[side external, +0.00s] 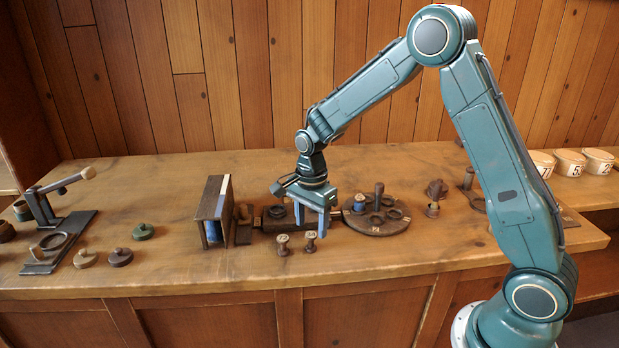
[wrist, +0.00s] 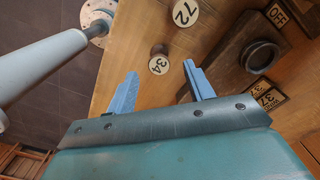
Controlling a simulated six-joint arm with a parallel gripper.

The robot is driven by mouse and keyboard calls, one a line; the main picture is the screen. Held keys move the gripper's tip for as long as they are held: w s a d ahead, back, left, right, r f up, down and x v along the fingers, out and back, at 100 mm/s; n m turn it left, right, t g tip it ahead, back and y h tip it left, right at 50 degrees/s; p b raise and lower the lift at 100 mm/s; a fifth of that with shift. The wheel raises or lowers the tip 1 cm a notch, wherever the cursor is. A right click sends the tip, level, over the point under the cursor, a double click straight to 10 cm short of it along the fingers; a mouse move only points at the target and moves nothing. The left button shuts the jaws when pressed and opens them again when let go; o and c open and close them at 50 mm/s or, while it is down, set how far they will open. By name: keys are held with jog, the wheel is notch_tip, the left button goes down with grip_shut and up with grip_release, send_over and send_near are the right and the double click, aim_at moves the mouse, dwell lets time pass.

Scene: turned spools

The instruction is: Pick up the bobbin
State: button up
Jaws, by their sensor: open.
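Two small turned wooden bobbins with pale numbered tops stand upright near the front edge of the bench. In the side view, the bobbin marked 34 (side external: 310,242) is right of the one marked 72 (side external: 282,246). In the wrist view, bobbin 34 (wrist: 159,60) shows between the fingertips, and bobbin 72 (wrist: 185,12) is at the top edge. My gripper (side external: 312,224) points down with its blue fingers open and empty, above bobbin 34; its fingertips also show in the wrist view (wrist: 160,69). I cannot tell the exact height gap.
A dark block with ring holders (side external: 278,212) lies behind the bobbins. A round board with rings and a peg (side external: 376,220) is to the right. An upright wooden box (side external: 214,208) stands left. Lidded discs (side external: 121,257) and a lever stand (side external: 50,225) are farther left.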

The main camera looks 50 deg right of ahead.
aim_at(311, 234)
jog(key=shift+f, duration=0.15)
jog(key=shift+f, duration=2.5)
jog(key=shift+c, duration=0.2)
jog(key=c, duration=1)
